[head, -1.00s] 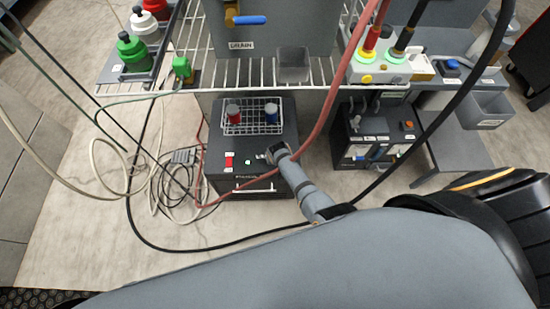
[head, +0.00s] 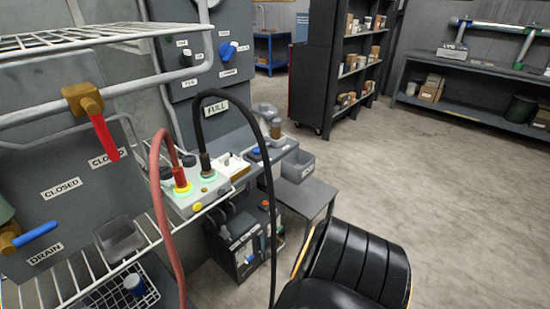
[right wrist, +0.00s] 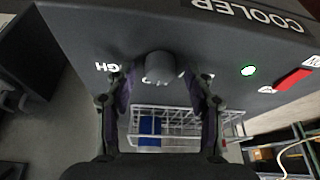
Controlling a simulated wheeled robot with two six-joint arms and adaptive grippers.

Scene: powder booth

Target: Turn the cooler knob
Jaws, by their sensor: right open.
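In the right wrist view, the dark cooler (right wrist: 100,30) shows upside down, with its "COOLER" lettering at the top. Its grey round knob (right wrist: 158,66) is on the panel, beside a white label ending in "GH". My right gripper (right wrist: 160,78) is open, with one finger on each side of the knob. I cannot tell whether the fingers touch it. A lit green light (right wrist: 248,70) and a red switch (right wrist: 293,80) are on the same panel. The knob and my right gripper are out of the head view. My left gripper is in neither view.
A wire basket (right wrist: 238,128) with a blue item (right wrist: 150,128) sits just beyond the knob. In the head view, a red hose (head: 160,225) and a black hose (head: 268,200) hang near the wire rack. Open floor (head: 460,190) lies to the right.

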